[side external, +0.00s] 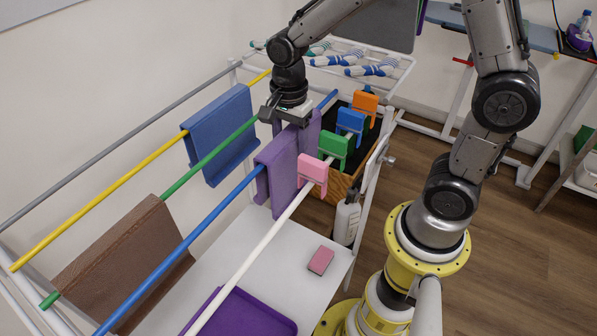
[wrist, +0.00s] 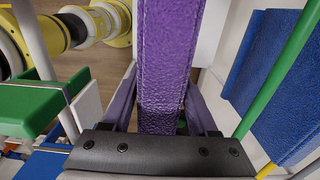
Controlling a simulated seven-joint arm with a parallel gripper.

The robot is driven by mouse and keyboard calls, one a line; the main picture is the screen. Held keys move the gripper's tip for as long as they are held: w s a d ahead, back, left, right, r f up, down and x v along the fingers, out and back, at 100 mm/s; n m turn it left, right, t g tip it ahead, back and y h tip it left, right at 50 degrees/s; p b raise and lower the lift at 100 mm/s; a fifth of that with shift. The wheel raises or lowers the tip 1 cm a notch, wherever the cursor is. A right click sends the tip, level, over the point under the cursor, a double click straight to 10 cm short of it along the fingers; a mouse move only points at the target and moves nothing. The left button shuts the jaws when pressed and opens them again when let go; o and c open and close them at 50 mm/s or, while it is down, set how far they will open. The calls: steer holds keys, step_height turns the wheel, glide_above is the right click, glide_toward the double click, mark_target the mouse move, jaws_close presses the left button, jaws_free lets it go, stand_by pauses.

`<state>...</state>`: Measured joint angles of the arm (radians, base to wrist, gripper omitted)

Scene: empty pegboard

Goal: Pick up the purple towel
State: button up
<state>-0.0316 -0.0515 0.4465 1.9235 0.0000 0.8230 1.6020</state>
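The purple towel (side external: 276,172) hangs folded over the blue rod (side external: 190,243) of the rack in the side view. My gripper (side external: 291,132) points down over the towel's far part, which shows on both sides of it. In the wrist view, the towel's top fold (wrist: 165,55) runs between the two fingers of my gripper (wrist: 162,92). The fingers stand apart, one on each side of the fold, with narrow gaps visible. The fingertips are partly hidden, and I cannot tell whether either touches the cloth.
A blue towel (side external: 220,135) hangs to the left and a brown towel (side external: 125,262) nearer the front. Pink (side external: 313,174), green (side external: 336,149), blue (side external: 351,122) and orange (side external: 365,103) clips sit to the right. A white rod (side external: 247,262) runs beside the purple towel.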

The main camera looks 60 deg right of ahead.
steer(key=c, duration=0.6)
steer(key=shift+r, duration=0.1)
step_height(320, 180, up, 28)
steer(key=shift+f, duration=0.1)
steer(key=shift+c, duration=1.1)
step_height(320, 180, down, 5)
steer(key=shift+f, duration=0.1)
stand_by(0.3)
